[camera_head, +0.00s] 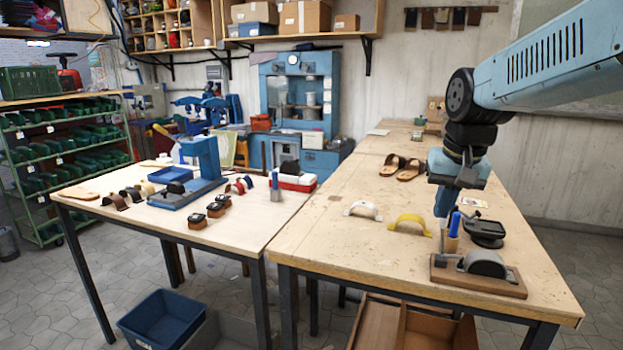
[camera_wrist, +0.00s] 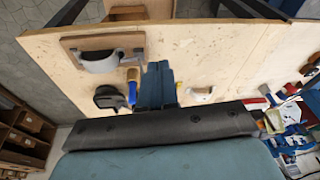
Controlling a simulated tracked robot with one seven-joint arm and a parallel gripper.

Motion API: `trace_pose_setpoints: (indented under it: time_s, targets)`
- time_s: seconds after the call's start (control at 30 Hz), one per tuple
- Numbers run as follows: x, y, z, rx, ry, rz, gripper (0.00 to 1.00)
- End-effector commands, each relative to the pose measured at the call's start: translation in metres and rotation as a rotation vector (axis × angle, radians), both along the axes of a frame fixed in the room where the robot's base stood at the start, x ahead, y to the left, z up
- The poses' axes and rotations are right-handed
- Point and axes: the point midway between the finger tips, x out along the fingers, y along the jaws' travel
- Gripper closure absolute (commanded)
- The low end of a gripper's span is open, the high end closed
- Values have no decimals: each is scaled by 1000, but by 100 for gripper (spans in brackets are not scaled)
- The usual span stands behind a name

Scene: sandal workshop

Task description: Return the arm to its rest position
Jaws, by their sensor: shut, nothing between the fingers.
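My arm reaches in from the upper right in the head view. My gripper (camera_head: 443,212) points down over the right workbench (camera_head: 330,240), its blue fingers together and holding nothing. The fingers also show closed in the wrist view (camera_wrist: 158,68), with bench top beyond them. Whether the fingertips touch anything cannot be told.
A black dish-like item (camera_head: 486,233) and a wooden block with a grey roller (camera_head: 484,265) are right of the gripper. A white strap (camera_head: 363,209) and sandals (camera_head: 402,167) lie farther off. The left bench (camera_head: 120,222) holds a blue press (camera_head: 202,160). Room above the right bench is free.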

Motion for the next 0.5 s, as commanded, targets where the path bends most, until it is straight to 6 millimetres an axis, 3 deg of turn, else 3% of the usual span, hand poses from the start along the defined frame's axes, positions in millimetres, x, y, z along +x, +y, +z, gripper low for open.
trace_pose_setpoints:
  time_s: [0.3, 0.5]
  targets:
    - [-69, 7, 3, -43, -153, 98, 100]
    - [-99, 11, -3, -76, -222, 145, 100]
